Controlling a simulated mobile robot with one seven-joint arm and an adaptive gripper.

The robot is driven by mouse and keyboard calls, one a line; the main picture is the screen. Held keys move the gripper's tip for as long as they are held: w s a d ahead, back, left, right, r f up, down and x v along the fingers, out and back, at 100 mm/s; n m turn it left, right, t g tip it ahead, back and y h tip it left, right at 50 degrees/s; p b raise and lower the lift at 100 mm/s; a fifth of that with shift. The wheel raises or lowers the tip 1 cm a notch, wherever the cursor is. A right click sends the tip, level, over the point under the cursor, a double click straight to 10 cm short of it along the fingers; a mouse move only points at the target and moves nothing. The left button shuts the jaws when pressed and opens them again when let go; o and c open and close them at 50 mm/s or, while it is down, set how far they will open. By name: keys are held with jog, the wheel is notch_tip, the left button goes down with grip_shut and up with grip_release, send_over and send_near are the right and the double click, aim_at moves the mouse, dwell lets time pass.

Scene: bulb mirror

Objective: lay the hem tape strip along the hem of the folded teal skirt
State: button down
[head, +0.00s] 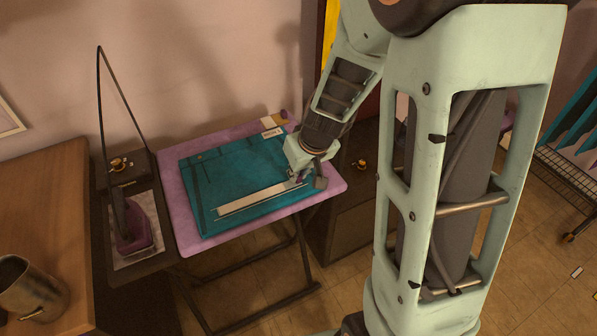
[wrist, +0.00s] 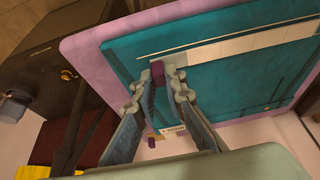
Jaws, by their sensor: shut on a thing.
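The folded teal skirt (head: 225,170) lies flat on a lilac-topped table. The cream hem tape strip (head: 255,199) extends across the skirt near its front edge, roughly parallel to it. My gripper (head: 305,181) is at the strip's right end, low over the skirt's front right corner. In the wrist view, my gripper (wrist: 168,72) is shut on an end of the strip (wrist: 245,43), partly hidden by the fingers. A thin pale line on the skirt (wrist: 205,38) runs beside the strip, with teal cloth between. I cannot tell whether the whole strip touches the cloth.
The lilac table (head: 176,204) shows a narrow bare border. A purple iron (head: 134,230) rests on a dark stand at left. A small label card (head: 271,127) lies at the table's back edge. A wooden counter (head: 45,185) with a metal mug (head: 30,287) is farther left.

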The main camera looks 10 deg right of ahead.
jog(key=shift+f, duration=0.2)
jog(key=c, duration=1.9)
grip_release()
jog(key=shift+r, duration=0.1)
jog(key=v, duration=0.7)
jog(key=shift+r, duration=0.15)
